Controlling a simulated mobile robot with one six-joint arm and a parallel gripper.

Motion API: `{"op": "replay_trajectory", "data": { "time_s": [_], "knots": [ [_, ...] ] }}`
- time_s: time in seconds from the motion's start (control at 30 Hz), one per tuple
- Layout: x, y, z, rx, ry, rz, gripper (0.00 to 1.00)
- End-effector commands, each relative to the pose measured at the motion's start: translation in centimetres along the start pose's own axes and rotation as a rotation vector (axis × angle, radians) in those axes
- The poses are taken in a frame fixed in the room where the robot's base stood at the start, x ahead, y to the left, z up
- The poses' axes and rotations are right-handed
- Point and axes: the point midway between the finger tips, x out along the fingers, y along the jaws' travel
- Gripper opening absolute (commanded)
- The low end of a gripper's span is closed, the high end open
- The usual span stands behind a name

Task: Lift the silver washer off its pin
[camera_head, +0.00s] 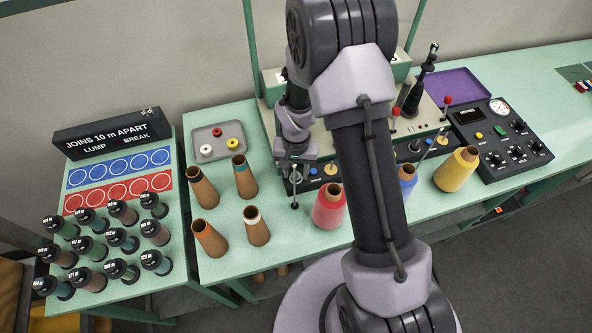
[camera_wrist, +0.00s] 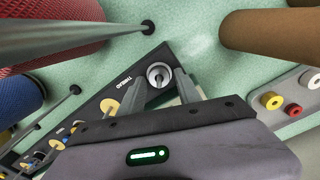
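The silver washer (camera_wrist: 160,75) shows in the wrist view as a pale ring around a dark centre, near the end of a black panel (camera_wrist: 122,88). It sits just beyond and between my fingertips. My gripper (camera_wrist: 157,85) is open, with its two grey fingers apart and nothing visibly held. Whether a finger touches the washer I cannot tell. In the head view my gripper (camera_head: 297,158) points down over the left end of the panel, and I cannot make out the washer there.
A grey rod (camera_wrist: 70,40) with a black end crosses close by in the wrist view. A red yarn cone (camera_head: 329,207) and brown cones (camera_head: 246,178) stand near my gripper. A grey tray (camera_head: 217,131) holds small coloured rings. Bare green table (camera_head: 220,262) lies in front.

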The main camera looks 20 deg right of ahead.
Motion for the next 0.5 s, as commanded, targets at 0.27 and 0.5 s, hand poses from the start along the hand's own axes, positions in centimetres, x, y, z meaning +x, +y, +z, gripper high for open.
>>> {"op": "replay_trajectory", "data": {
  "time_s": [0.27, 0.5],
  "knots": [
    [-0.02, 0.0, 0.0, 0.0, 0.0, 0.0, 0.24],
    [-0.04, 0.0, -0.01, 0.0, 0.0, 0.0, 0.0]
  ]
}}
